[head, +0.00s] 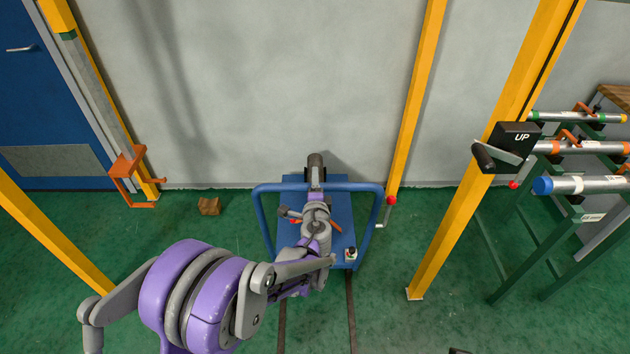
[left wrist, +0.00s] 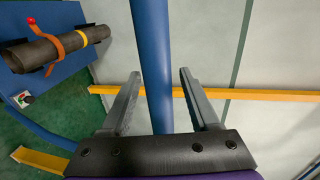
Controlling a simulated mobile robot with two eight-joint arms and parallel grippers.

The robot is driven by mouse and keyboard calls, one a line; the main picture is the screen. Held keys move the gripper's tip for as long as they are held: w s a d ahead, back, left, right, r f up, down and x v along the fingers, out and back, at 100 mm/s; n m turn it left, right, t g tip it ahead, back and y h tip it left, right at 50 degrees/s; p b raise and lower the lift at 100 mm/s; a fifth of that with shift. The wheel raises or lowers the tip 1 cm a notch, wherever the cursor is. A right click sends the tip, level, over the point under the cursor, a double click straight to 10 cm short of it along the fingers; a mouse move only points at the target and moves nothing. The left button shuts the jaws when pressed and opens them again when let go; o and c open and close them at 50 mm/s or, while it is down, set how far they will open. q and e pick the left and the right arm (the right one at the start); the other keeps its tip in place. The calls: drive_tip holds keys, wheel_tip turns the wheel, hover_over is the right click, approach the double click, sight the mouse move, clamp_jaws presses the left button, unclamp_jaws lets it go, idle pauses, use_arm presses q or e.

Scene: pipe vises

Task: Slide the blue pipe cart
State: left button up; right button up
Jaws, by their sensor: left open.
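The blue pipe cart (head: 342,211) stands on the green floor in front of the grey wall. Its tubular handle (head: 357,187) faces me. A dark pipe (left wrist: 45,47) with an orange strap and a yellow band lies on the cart bed in the left wrist view. My left gripper (left wrist: 160,73) is open, with one finger on each side of the blue handle bar (left wrist: 152,50); I cannot tell whether they touch it. In the head view my left arm covers the middle of the cart and hides the fingers. My right gripper is not in view.
Yellow posts (head: 459,235) rise to the right of the cart, one with a black "UP" box and crank. A pipe rack (head: 560,225) stands at far right. An orange vise (head: 128,170) and a small brown box (head: 209,206) are at left. Two dark floor rails run beneath the cart.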

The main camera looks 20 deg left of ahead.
use_arm(q)
drive_tip(key=shift+w+a+f, duration=0.1)
drive_tip(key=shift+w, duration=0.3)
drive_tip(key=shift+c, duration=0.4)
clamp_jaws()
idle(0.8)
